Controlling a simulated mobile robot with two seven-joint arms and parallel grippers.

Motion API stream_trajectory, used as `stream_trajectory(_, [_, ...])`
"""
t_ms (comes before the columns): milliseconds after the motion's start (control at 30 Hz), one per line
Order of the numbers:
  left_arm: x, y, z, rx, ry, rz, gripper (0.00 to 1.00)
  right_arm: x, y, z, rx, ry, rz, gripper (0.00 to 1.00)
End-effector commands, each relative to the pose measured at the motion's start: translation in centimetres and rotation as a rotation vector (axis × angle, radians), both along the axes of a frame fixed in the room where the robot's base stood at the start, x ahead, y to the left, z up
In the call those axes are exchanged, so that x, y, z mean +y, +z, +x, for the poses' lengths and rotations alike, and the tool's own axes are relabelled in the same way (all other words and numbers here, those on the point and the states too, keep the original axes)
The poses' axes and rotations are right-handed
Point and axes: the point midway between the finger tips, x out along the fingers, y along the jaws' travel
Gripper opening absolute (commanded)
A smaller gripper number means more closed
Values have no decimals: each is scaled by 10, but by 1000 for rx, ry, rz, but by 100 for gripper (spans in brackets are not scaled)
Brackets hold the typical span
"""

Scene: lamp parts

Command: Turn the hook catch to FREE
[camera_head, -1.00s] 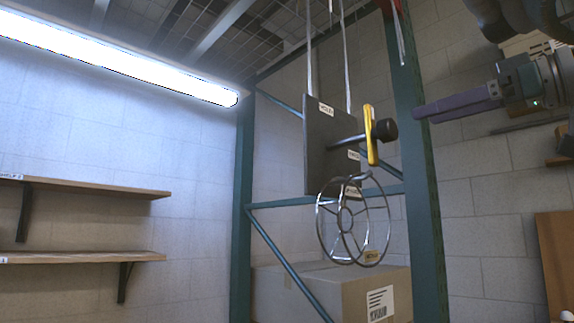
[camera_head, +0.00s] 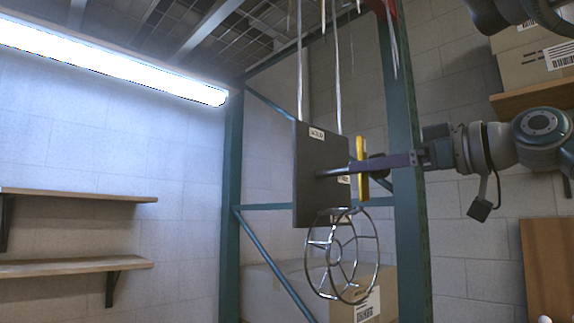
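The hook catch is on a dark plate (camera_head: 308,195) hung from two pale straps. A shaft (camera_head: 332,173) sticks out from the plate toward the right and carries an upright yellow bar (camera_head: 361,150). The bar's black knob is mostly hidden behind my gripper. A label (camera_head: 316,133) near the plate's top seems to read HOLD; a lower label (camera_head: 344,180) is partly hidden and unreadable. My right gripper (camera_head: 362,165) comes in level from the right, its purple fingers overlapping the yellow bar. I cannot tell whether they grip it. My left gripper is not in view.
A round wire guard (camera_head: 337,298) hangs just below the plate. A green post (camera_head: 407,250) of the rack stands close by on the right. A cardboard box (camera_head: 262,291) is behind below. Wooden shelves (camera_head: 70,268) are on the left wall.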

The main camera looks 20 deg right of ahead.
Motion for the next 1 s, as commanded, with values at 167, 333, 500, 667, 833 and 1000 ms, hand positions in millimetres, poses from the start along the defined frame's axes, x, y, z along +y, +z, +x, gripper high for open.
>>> stream_trajectory(167, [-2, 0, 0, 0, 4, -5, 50, 0, 0, 0, 0, 0, 0, 55])
stream_trajectory(333, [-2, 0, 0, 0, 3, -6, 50, 0, 0, 0, 1, 0, 0, 36])
stream_trajectory(500, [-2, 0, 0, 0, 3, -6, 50, 0, 0, 0, 1, 0, 0, 17])
stream_trajectory(667, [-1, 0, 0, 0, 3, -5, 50, 0, 0, 0, 1, 0, 0, 0])
stream_trajectory(833, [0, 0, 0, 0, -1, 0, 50, 0, 0, 0, 2, 0, 2, 0])
stream_trajectory(1000, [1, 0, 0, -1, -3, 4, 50, 0, 0, 0, 13, 0, 29, 0])
